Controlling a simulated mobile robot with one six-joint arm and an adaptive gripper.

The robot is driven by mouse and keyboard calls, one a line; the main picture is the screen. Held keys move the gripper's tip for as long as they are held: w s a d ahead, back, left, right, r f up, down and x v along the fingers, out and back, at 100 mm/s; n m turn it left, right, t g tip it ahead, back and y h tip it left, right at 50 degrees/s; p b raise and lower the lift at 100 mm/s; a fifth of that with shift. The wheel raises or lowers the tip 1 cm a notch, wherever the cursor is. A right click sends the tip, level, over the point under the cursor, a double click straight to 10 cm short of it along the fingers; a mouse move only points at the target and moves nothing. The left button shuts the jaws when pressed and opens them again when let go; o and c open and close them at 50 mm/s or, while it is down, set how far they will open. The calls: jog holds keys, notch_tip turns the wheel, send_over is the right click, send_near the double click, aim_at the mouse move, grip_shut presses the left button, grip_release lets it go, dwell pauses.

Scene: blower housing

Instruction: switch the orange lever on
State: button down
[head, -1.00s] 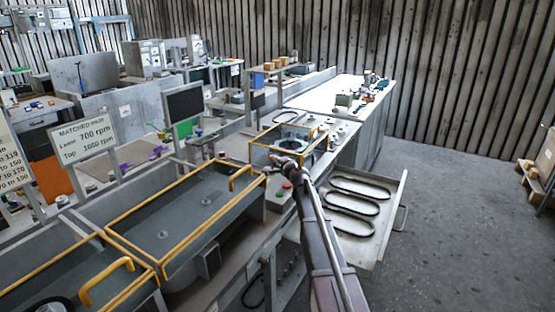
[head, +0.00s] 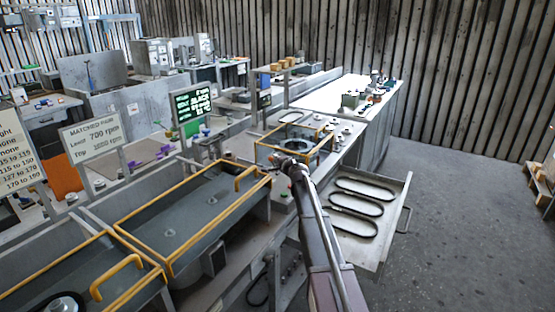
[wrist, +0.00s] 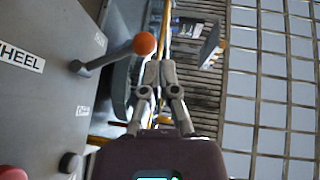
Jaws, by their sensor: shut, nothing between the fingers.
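The orange lever shows in the wrist view as an orange ball knob (wrist: 144,43) on a dark shaft (wrist: 103,57). The shaft comes from a pivot on a grey panel (wrist: 40,105) and points right and slightly up. My gripper (wrist: 160,68) is shut and empty, its fingertips just below and right of the knob; I cannot tell if they touch it. In the head view my gripper (head: 280,161) is over the front of the bench, beside the yellow-framed guards. I cannot make out the lever there.
The panel bears a label reading "WHEEL" (wrist: 22,57), a red button (wrist: 12,173) and a dark knob (wrist: 69,162). An open drawer (head: 372,250) with black belts stands right of my arm. A lit screen (head: 194,103) stands behind the yellow-framed bin (head: 190,205).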

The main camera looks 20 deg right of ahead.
jog(key=s+r+p, duration=0.8)
jog(key=s, duration=0.3)
jog(key=shift+r, duration=0.2)
jog(key=shift+a+f, duration=0.1)
dwell(0.4)
